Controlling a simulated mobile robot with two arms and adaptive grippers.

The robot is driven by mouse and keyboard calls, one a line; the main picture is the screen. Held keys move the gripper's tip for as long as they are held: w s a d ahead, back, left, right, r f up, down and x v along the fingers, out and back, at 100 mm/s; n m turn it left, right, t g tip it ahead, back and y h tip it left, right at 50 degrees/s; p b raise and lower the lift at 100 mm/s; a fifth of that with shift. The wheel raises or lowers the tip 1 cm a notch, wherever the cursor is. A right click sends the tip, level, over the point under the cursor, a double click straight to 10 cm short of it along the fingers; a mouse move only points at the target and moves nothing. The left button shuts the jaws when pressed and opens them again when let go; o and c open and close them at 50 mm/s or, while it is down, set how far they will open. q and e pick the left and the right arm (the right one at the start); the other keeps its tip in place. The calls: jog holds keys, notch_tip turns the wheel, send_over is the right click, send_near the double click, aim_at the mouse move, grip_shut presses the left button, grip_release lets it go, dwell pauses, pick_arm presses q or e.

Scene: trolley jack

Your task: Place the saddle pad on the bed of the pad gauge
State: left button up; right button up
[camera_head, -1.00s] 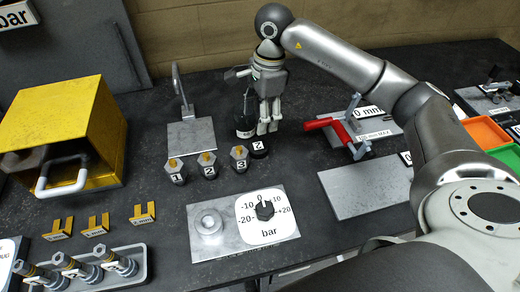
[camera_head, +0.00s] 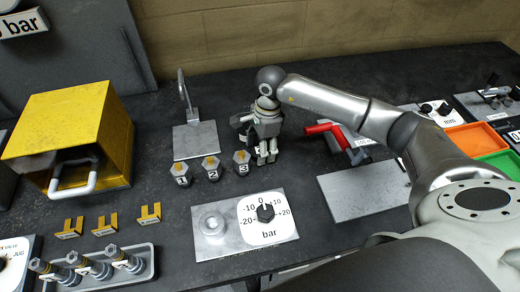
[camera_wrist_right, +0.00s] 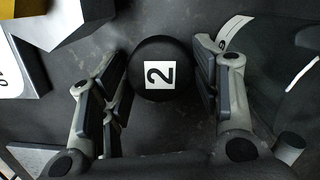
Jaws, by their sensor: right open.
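The saddle pad appears to be the black round piece with a white "2" label (camera_wrist_right: 160,68) in the right wrist view. It lies on the dark bench between the two fingers, with a gap on either side. In the head view my right gripper (camera_head: 266,159) points down over that spot and mostly hides the pad. The gripper is open and empty. The pad gauge may be the plate with the red lever (camera_head: 322,129) and an mm label, partly behind my right arm; I cannot tell for sure. My left gripper is not in view.
Several numbered bolts (camera_head: 211,168) stand left of the gripper. A metal plate with a bar dial (camera_head: 208,247) lies in front. A grey plate with an upright hook (camera_head: 194,141) is at left. A yellow box (camera_head: 70,125) stands far left. A bare plate (camera_head: 360,192) lies at right.

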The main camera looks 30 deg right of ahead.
jog(key=c, duration=0.8)
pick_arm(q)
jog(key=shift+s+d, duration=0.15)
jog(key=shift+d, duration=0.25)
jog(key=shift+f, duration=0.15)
pick_arm(e)
jog(key=shift+r, duration=0.1)
jog(key=shift+w+r+b, duration=0.1)
jog(key=shift+r+b, duration=0.45)
jog(key=shift+b, duration=0.05)
pick_arm(q)
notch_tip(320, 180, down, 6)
jog(key=b, duration=0.5)
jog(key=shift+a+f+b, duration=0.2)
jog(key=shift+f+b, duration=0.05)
jog(key=shift+b, duration=0.05)
pick_arm(e)
jog(key=s+r, duration=0.8)
jog(key=s, duration=0.1)
jog(key=s+d+r, duration=0.1)
jog(key=s+r, duration=0.2)
jog(key=s, duration=0.2)
jog(key=shift+s+r, duration=0.1)
jog(key=shift+r, duration=0.3)
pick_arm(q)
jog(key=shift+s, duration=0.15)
